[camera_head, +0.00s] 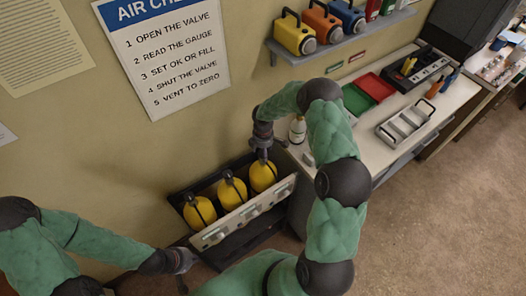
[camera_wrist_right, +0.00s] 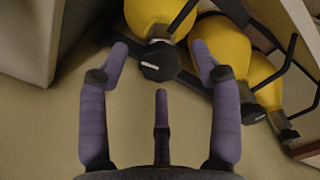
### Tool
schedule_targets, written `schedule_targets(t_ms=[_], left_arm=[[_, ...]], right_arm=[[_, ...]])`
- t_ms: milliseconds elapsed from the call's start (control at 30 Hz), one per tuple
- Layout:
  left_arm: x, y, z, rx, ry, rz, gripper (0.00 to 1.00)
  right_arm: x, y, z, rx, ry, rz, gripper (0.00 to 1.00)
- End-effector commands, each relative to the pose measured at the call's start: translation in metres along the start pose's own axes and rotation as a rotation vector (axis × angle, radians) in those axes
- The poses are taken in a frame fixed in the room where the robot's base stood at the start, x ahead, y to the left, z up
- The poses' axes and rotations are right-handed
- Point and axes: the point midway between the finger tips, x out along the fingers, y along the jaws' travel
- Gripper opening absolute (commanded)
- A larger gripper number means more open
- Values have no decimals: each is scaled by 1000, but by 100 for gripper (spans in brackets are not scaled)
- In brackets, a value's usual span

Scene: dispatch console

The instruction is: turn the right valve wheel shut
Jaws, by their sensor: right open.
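Yellow air cylinders stand in a dark rack (camera_head: 250,234); the rightmost cylinder (camera_head: 263,176) is below my right gripper (camera_head: 262,147). In the right wrist view, the right valve wheel (camera_wrist_right: 161,66) is a dark, many-sided knob with a white mark, on the yellow cylinder (camera_wrist_right: 152,14). My right gripper (camera_wrist_right: 160,75) is open, its purple fingers spread to either side of the wheel; I cannot tell whether they touch it. The gripper hides the wheel in the head view. My left gripper (camera_head: 182,267) hangs low left of the rack; its opening is unclear.
The middle cylinder (camera_head: 232,190) and left cylinder (camera_head: 200,212) stand close by, with dark hoops over them. A white bottle (camera_head: 297,130) is on the counter (camera_head: 372,152) to the right. A wall sign (camera_head: 165,50) lists valve steps.

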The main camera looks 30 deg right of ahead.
Motion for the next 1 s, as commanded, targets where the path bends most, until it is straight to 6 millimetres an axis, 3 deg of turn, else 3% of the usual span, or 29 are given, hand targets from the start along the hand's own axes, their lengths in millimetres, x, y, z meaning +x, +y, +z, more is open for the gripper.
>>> schedule_targets(t_ms=[367, 567, 600, 1000], left_arm=[[0, 0, 0, 0, 0, 0, 0], [0, 0, 0, 0, 0, 0, 0], [0, 0, 0, 0, 0, 0, 0], [8, -3, 0, 0, 0, 0, 0]], right_arm=[[6, -1, 0, 0, 0, -1, 64], [6, -1, 0, 0, 0, -1, 10], [6, -1, 0, 0, 0, -1, 8], [8, 0, 0, 59, 1, 0, 8]])
